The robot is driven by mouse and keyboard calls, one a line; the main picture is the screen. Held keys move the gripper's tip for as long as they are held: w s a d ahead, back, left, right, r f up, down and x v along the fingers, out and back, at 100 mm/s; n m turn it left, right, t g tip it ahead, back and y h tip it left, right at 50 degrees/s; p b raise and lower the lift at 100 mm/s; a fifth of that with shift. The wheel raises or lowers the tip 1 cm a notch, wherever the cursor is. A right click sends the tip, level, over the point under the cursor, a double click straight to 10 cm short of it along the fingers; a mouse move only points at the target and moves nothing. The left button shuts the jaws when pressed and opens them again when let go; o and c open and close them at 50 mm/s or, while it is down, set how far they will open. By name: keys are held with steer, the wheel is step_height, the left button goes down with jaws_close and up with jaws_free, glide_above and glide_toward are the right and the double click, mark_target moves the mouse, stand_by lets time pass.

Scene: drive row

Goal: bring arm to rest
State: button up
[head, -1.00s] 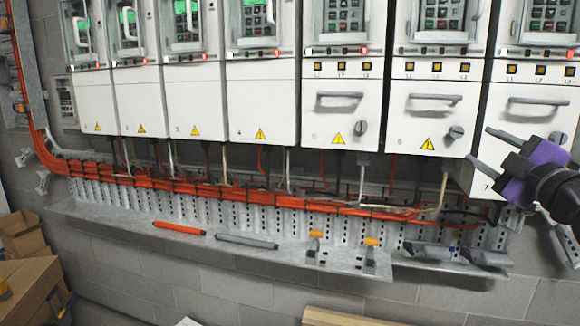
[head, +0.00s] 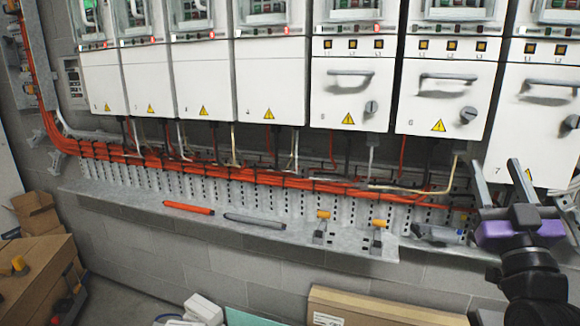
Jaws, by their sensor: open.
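My gripper (head: 496,181) is at the right of the head view, purple and black with two grey fingers. The fingers point up and stand apart, with nothing between them. It is in front of the lower part of the white drive unit marked 7 (head: 524,115) and the right end of the grey shelf. I cannot tell how close it is to the drive. My black wrist comes up from the lower right and hides part of the shelf end.
White drives with handles (head: 448,79) and knobs line the wall. Orange cables (head: 250,176) run below them. On the shelf (head: 130,201) lie an orange tool (head: 188,207), a grey tool (head: 254,221) and yellow-handled clamps (head: 378,236). Cardboard boxes (head: 40,275) stand at lower left, another (head: 375,308) at bottom.

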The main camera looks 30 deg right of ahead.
steer(key=s+a+f+m+y, duration=0.1)
steer(key=s+a+f+y, duration=0.15)
steer(key=a+f, duration=0.85)
steer(key=s+a+f+y, duration=0.1)
steer(key=a+f+y, duration=0.2)
steer(key=a+f, duration=0.75)
steer(key=s+a+f+n+g+y, duration=0.3)
steer(key=s+a+f+n+y, duration=0.4)
steer(key=s+a, duration=0.8)
step_height(320, 180, down, 5)
steer(key=s+y, duration=0.1)
steer(key=y, duration=0.2)
steer(key=shift+g+y, duration=0.35)
steer(key=shift+g, duration=0.05)
